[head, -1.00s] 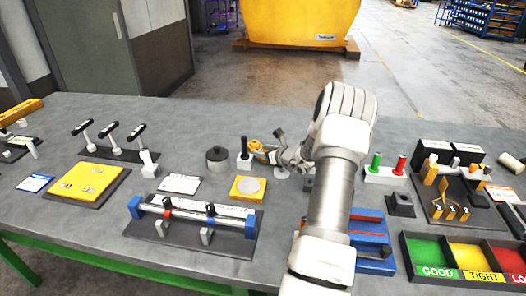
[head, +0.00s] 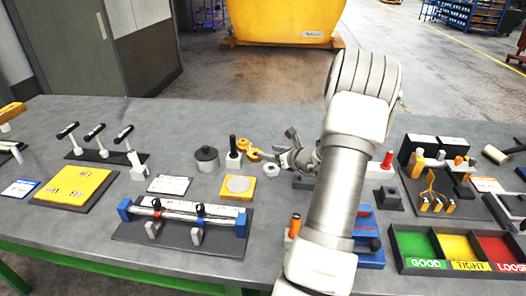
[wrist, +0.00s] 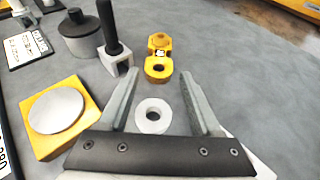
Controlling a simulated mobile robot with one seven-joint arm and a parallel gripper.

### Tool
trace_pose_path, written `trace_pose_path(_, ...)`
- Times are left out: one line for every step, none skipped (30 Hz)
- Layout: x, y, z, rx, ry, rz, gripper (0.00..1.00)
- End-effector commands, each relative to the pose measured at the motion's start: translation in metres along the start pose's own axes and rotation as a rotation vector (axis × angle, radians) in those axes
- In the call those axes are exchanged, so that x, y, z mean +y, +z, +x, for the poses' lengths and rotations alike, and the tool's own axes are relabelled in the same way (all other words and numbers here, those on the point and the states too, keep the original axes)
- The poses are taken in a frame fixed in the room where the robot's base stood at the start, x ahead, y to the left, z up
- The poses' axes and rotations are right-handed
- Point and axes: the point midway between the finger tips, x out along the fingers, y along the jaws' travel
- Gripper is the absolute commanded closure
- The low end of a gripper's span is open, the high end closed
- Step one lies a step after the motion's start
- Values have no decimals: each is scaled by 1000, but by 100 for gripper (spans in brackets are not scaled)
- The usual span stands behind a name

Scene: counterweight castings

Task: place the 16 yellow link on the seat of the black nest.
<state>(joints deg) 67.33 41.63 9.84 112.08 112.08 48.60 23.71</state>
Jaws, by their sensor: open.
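The yellow link (head: 250,151) lies on the table beside a black-handled white block. In the wrist view the link (wrist: 158,70) lies just beyond my fingertips, its near ring toward me; its mark is too small to read. My gripper (head: 282,150) is open and empty, low over the table to the right of the link. In the wrist view its two fingers (wrist: 160,78) are spread, with a white washer (wrist: 153,115) on the table between them. The black nest (head: 388,198) appears to be the small dark block right of my arm; its seat looks empty.
The white block with black handle (wrist: 115,62) and the dark round weight (wrist: 82,38) stand close left of the link. A yellow plate with a grey disc (wrist: 45,140) is nearer. A blue fixture (head: 368,240) sits behind my forearm. Bare table lies beyond the link.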

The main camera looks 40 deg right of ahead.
Motion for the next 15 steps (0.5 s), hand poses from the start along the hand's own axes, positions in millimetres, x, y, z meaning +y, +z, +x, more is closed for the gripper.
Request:
trace_pose_path(1, 1, -3, 0, 4, -8, 24)
trace_pose_path(1, 2, -3, -2, 9, -20, 18)
trace_pose_path(3, 5, -2, -4, 20, -47, 11)
trace_pose_path(4, 8, 0, -6, 34, -79, 6)
trace_pose_path(6, 12, 2, -9, 50, -118, 0)
trace_pose_path(10, 18, 5, -13, 77, -187, 0)
trace_pose_path(13, 22, 9, -17, 102, -247, 0)
trace_pose_path(17, 28, 12, -22, 129, -316, 0)
trace_pose_path(22, 36, 17, -29, 168, -416, 0)
trace_pose_path(26, 41, 20, -35, 199, -496, 0)
trace_pose_path(31, 46, 23, -40, 230, -578, 0)
trace_pose_path(36, 52, 26, -48, 270, -686, 0)
trace_pose_path(39, 56, 29, -53, 298, -766, 0)
trace_pose_path(42, 60, 31, -59, 328, -848, 0)
trace_pose_path(47, 65, 33, -67, 367, -955, 0)
